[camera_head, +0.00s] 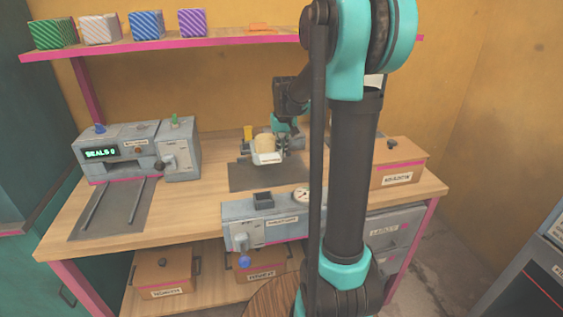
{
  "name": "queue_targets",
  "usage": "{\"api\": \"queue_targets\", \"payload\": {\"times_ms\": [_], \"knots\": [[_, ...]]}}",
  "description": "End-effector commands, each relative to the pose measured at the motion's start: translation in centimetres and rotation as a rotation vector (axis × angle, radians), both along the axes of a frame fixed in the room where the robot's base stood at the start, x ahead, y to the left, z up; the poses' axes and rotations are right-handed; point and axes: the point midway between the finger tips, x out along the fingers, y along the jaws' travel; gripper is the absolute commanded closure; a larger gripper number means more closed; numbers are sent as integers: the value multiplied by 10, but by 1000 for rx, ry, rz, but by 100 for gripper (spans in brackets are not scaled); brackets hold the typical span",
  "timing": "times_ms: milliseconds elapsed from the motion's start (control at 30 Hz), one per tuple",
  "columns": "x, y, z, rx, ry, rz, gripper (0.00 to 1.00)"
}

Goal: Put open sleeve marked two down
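My gripper (284,137) is over the back middle of the wooden table, partly hidden behind its own arm links. A small beige, rounded object (264,143) with a white part (268,158) under it is right at the gripper's left side. I cannot tell whether the fingers touch it or hold it. It may be the sleeve, but no mark two can be read on it. It is above or on a dark grey mat (245,178). A small yellow object (248,132) stands just behind it, to the left.
A grey sealing machine (120,150) with a "SEALS 0" display and a dark ramp stands at left. A grey unit with a gauge (265,220) is at the front edge. A brown box (399,163) is at right. A pink-edged shelf (220,36) with striped boxes hangs behind.

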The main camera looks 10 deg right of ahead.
Motion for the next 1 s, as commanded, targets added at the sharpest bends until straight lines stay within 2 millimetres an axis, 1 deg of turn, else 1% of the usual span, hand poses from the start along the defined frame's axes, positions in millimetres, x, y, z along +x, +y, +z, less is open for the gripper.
{"api": "queue_targets", "payload": {"times_ms": [167, 300, 400, 800, 1000], "knots": [[0, 0, -13, 0, 0, 0, 100], [0, 0, -33, 0, 0, 0, 100], [0, 0, -42, 0, 0, 0, 100], [0, 0, -47, 0, 0, 0, 100], [0, 0, -47, 0, 0, 0, 75]]}}
